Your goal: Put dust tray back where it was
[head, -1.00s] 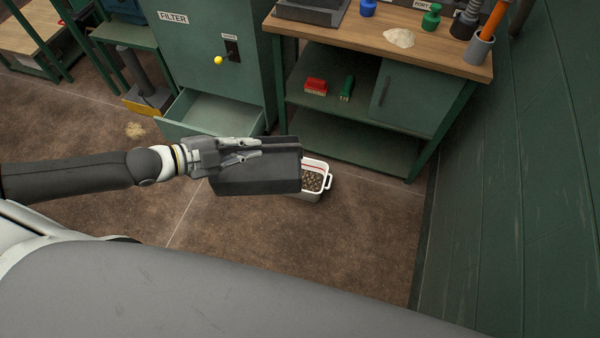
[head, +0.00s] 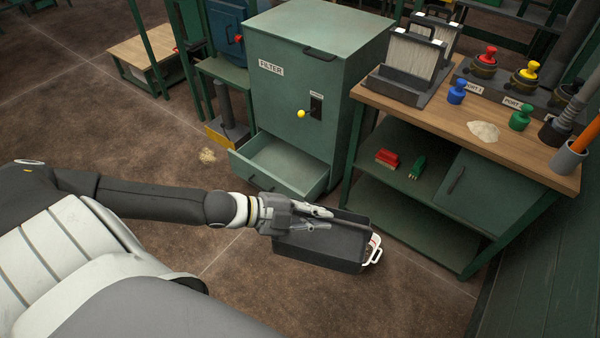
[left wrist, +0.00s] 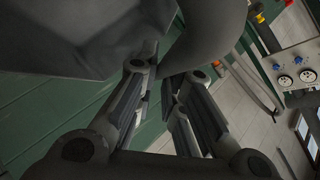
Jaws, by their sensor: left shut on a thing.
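The dust tray (head: 320,250) is a dark grey open box in the head view. An open green drawer (head: 262,178) sticks out at the cabinet's foot, behind and left of the tray, and looks empty. In the left wrist view the gripper's fingers (left wrist: 160,90) show beside a large grey surface (left wrist: 75,35), probably the tray. My right gripper is out of view.
A workbench (head: 480,140) with filters, coloured knobs and a powder pile stands to the right. Red and green brushes lie on its shelf. A dust spot (head: 207,155) marks the floor left of the drawer.

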